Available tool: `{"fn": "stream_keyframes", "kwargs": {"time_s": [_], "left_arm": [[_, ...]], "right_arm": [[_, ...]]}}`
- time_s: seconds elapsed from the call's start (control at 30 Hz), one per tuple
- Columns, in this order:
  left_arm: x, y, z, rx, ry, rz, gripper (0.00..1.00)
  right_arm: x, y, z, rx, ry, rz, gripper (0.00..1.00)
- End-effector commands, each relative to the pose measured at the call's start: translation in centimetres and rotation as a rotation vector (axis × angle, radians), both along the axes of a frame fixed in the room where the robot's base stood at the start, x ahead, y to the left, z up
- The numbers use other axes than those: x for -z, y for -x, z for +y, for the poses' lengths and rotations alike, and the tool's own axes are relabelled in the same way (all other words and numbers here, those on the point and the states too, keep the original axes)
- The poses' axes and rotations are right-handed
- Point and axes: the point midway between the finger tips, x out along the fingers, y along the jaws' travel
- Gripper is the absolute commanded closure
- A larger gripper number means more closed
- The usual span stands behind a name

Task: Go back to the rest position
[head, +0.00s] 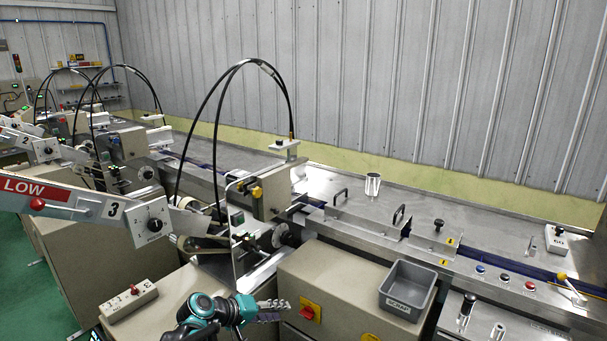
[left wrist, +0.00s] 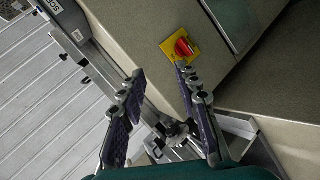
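My left gripper (head: 284,309) is teal and black with grey ridged fingers. In the head view it is low in the middle, in front of the beige machine cabinet. The left wrist view shows its two fingers (left wrist: 160,71) spread apart with nothing between them, so it is open and empty. My right gripper is not in either view.
A red and yellow switch (head: 309,312) is on the cabinet close to the fingers; it also shows in the left wrist view (left wrist: 181,46). A grey scrap bin (head: 408,288) stands to the right. A white switch box (head: 129,300) lies left. A clear panel (head: 234,235) stands behind.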

Motion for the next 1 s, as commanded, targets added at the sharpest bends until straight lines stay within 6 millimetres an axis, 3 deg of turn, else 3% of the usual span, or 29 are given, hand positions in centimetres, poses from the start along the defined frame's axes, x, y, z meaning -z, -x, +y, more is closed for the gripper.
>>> {"fn": "stream_keyframes", "kwargs": {"time_s": [0.1,0.3,0.6,0.8,1.0], "left_arm": [[-2.1,4.4,0.6,0.001,-0.137,-0.001,0.68],[-3.8,12.2,2.7,0.004,-0.372,-0.013,0.68],[-3.3,23.5,7.2,0.021,-0.717,-0.057,0.68],[-2.2,27.7,9.5,0.029,-0.866,-0.084,0.68],[-1.8,28.7,10.3,0.033,-0.911,-0.094,0.68]], "right_arm": [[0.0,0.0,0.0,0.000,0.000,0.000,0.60],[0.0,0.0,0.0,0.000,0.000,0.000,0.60],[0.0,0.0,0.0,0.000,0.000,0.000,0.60],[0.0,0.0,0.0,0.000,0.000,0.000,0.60],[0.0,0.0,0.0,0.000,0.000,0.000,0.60]]}}
